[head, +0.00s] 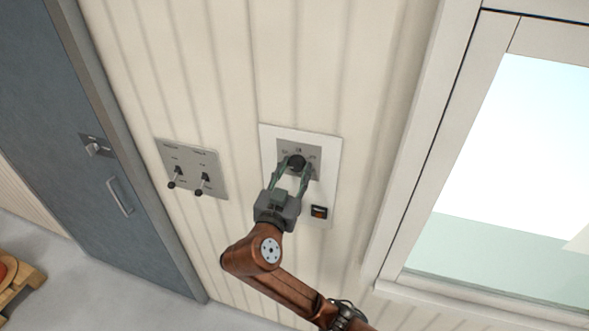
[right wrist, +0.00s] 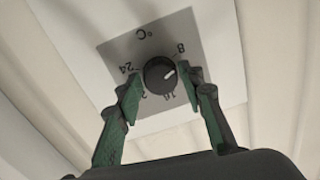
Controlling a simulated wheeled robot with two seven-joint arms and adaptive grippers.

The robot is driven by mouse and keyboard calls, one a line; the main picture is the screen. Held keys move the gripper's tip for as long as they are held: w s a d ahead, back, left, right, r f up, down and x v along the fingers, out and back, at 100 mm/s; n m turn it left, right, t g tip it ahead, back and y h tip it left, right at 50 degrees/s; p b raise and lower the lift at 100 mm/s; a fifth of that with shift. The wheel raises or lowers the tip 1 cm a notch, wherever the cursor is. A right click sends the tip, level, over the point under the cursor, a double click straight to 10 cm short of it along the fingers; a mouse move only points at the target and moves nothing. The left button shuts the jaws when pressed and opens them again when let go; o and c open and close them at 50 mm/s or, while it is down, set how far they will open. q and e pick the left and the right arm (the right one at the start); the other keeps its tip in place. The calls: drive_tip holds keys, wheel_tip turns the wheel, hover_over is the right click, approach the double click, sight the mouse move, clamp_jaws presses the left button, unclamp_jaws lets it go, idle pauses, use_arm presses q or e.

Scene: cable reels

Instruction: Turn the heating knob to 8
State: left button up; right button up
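The heating knob (head: 297,162) is black and round, on a grey plate set in a white wall panel. In the right wrist view the knob (right wrist: 158,76) has a white pointer aimed right and slightly up, a little below the 8 mark; 24 is at the left, and the lower numbers are partly hidden. My right gripper (head: 289,170) reaches up to the knob. In the right wrist view its green fingers (right wrist: 162,84) are open, one on each side of the knob, with small gaps visible. I cannot tell whether either finger touches it. My left gripper is not in view.
A small dark switch with an orange part (head: 319,212) sits below the knob on the white panel (head: 331,178). A grey plate with two levers (head: 190,165) is to the left. A blue-grey door (head: 75,130) stands further left, a window (head: 510,170) at the right.

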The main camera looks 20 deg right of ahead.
drive_tip(key=c, duration=0.5)
drive_tip(key=shift+c, duration=1.4)
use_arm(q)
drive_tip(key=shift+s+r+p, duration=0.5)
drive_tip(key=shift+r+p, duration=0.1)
use_arm(e)
drive_tip(key=shift+n, duration=1.1)
drive_tip(key=o, duration=1.2)
drive_tip(key=shift+c, duration=0.2)
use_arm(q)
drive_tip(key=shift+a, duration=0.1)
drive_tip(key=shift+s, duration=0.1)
use_arm(e)
drive_tip(key=v, duration=0.7)
drive_tip(key=shift+s, duration=0.25)
